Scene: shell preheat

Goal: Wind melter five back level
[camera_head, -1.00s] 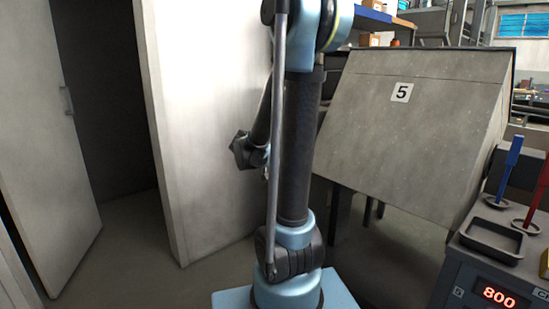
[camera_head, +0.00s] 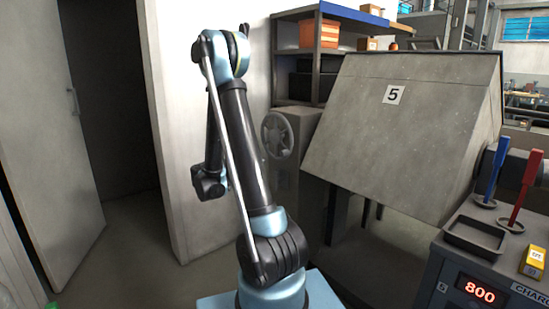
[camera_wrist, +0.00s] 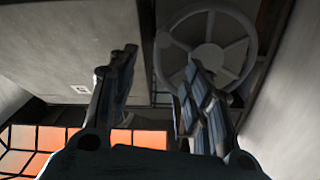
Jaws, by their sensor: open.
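Melter five (camera_head: 410,125) is the grey box marked 5 at the right of the head view, its broad face tilted. A grey spoked handwheel (camera_head: 277,135) stands at its left on a grey housing. In the wrist view the handwheel (camera_wrist: 208,55) is ahead of my gripper (camera_wrist: 162,60), up and to the right. My gripper is open and empty; its right finger overlaps the wheel's lower rim in the picture, and I cannot tell whether they touch. Melter five's grey face with a small label (camera_wrist: 82,90) shows at the left there. My gripper's fingers cannot be made out in the head view.
A console (camera_head: 470,280) reading 800, with a tray, a blue and a red lever and a yellow box, stands at the lower right. A shelf (camera_head: 330,60) is behind the wheel. A white wall (camera_head: 200,90) and open door (camera_head: 45,130) are left. A glowing orange grid (camera_wrist: 115,140) shows below.

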